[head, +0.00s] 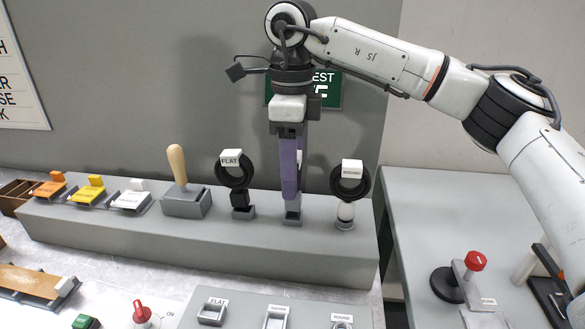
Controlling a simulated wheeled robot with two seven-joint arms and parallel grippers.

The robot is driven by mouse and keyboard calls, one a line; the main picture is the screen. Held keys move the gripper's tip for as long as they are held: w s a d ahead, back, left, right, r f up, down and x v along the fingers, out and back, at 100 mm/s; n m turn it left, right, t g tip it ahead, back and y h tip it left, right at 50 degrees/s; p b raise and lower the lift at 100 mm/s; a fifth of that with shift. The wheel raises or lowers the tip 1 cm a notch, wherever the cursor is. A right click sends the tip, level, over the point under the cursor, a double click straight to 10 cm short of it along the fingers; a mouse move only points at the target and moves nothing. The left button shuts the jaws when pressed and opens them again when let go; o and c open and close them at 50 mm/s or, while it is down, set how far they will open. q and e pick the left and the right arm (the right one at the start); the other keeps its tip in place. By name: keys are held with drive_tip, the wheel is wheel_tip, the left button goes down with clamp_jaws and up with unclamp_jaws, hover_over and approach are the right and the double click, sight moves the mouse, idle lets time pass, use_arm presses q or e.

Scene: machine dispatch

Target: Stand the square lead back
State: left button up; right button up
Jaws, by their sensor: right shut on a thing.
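My right gripper (290,193) reaches down from above onto the grey shelf, its long purple fingers pointing downward. It is shut on the square lead (300,158), which is mostly hidden behind the fingers; only a pale sliver shows at their right side. The fingertips are just above a small grey holder (292,217) in the middle of the lead row. Whether the lead's end is fully seated there I cannot tell. My left gripper is not in view.
The flat lead (241,199) stands close on the left, the round lead (346,212) close on the right, both with black coils. A wooden-handled lever (177,163) and coloured trays are farther left. Labelled sockets (277,316) lie in front. A red-knobbed device (474,262) stands at right.

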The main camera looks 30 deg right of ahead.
drive_tip(key=shift+f+b, duration=0.3)
drive_tip(key=shift+f, duration=0.3)
drive_tip(key=o, duration=1.7)
drive_tip(key=shift+r, duration=0.1)
drive_tip(key=shift+r+p, duration=1.65)
drive_tip(key=shift+r, duration=1.3)
